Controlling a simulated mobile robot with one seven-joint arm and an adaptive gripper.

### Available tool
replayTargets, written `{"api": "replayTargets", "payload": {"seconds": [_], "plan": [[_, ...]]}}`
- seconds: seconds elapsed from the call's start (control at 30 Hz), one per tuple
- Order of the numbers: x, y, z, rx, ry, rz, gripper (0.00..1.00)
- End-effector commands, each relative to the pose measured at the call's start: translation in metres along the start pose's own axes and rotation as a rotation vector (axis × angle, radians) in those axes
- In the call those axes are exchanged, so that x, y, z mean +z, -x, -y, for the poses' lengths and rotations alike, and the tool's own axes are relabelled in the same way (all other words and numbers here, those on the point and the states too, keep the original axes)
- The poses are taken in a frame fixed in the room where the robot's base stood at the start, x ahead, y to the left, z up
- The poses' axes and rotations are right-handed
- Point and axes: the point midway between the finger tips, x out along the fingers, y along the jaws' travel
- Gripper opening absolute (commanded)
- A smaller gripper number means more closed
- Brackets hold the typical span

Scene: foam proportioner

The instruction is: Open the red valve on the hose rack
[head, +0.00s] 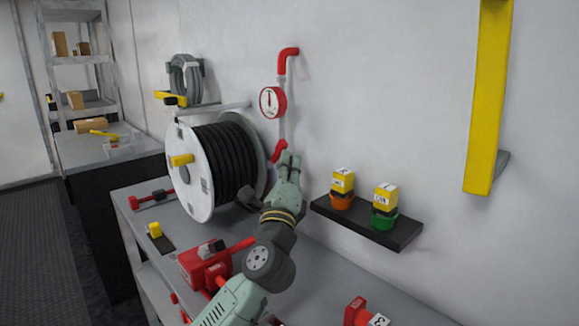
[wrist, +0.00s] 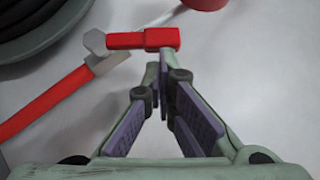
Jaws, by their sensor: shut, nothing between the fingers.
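The red valve's lever (wrist: 140,40) lies across the upper part of the wrist view, beside a grey hex fitting on the pipe. In the head view the red valve (head: 277,151) is low on the wall pipe, partly hidden by my gripper. My gripper (head: 289,158) is raised at the valve, right of the hose reel. In the wrist view my gripper (wrist: 160,72) has its fingertips together with nothing between them. The fingertips overlap or sit just below the lever's right end; I cannot tell whether they touch it.
A white reel (head: 193,172) of black hose stands left of my gripper. A round red gauge (head: 273,102) is above the valve. A black wall shelf (head: 370,225) with yellow-topped items is to the right. Red equipment (head: 205,262) sits on the grey bench below my arm.

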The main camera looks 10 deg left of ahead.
Motion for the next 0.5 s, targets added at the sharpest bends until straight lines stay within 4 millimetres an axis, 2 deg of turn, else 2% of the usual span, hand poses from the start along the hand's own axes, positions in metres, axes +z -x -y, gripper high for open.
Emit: {"api": "replayTargets", "payload": {"seconds": [0.5], "plan": [[0.013,-0.012,0.009,-0.002,-0.002,0.002,0.0]]}}
